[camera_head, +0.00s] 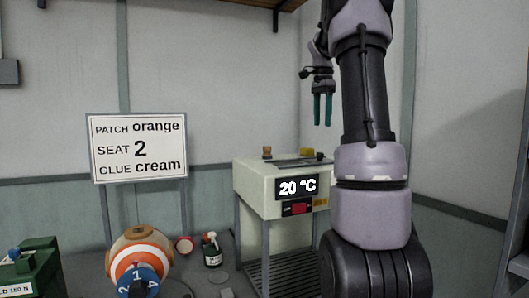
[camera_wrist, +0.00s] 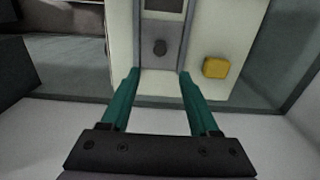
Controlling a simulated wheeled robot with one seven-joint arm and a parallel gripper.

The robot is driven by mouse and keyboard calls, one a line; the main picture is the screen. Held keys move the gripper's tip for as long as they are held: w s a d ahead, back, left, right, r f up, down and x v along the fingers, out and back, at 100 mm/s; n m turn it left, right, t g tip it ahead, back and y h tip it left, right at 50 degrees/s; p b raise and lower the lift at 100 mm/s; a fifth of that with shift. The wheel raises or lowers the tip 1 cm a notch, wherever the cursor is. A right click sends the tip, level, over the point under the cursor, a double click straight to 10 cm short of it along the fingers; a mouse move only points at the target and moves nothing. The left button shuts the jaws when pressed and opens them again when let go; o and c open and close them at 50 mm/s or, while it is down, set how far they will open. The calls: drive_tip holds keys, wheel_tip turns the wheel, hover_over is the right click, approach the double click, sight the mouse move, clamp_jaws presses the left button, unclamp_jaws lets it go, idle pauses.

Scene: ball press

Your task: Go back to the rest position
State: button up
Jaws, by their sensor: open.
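My gripper (camera_head: 322,110) hangs above the cream machine with its two teal fingers pointing down. In the wrist view my gripper (camera_wrist: 158,75) has its fingers apart with nothing between them, so it is open and empty. The cream machine (camera_head: 262,188) has a display reading 20 °C. The fingers look clear of the machine.
A sign (camera_head: 139,148) reads patch orange, seat 2, glue cream. An orange and white striped ball (camera_head: 140,244) sits by a blue numbered dial (camera_head: 138,280). A dark bottle (camera_head: 212,252) stands near the machine. A green box (camera_head: 38,262) is at left. A shelf (camera_head: 270,4) hangs above.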

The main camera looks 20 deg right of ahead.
drive_tip(key=s+a+f+n+t, duration=0.2)
drive_tip(key=s+a+n, duration=0.2)
drive_tip(key=s+a, duration=0.2)
drive_tip(key=s+a+f+n+t+y, duration=0.1)
drive_tip(key=s+a+n, duration=0.4)
drive_tip(key=a, duration=0.6)
drive_tip(key=s+a+f+n+t+y, duration=0.1)
drive_tip(key=s+a+f+n+t, duration=0.3)
drive_tip(key=s+a, duration=0.4)
drive_tip(key=shift+s+a+f, duration=0.3)
drive_tip(key=shift+s+f, duration=0.3)
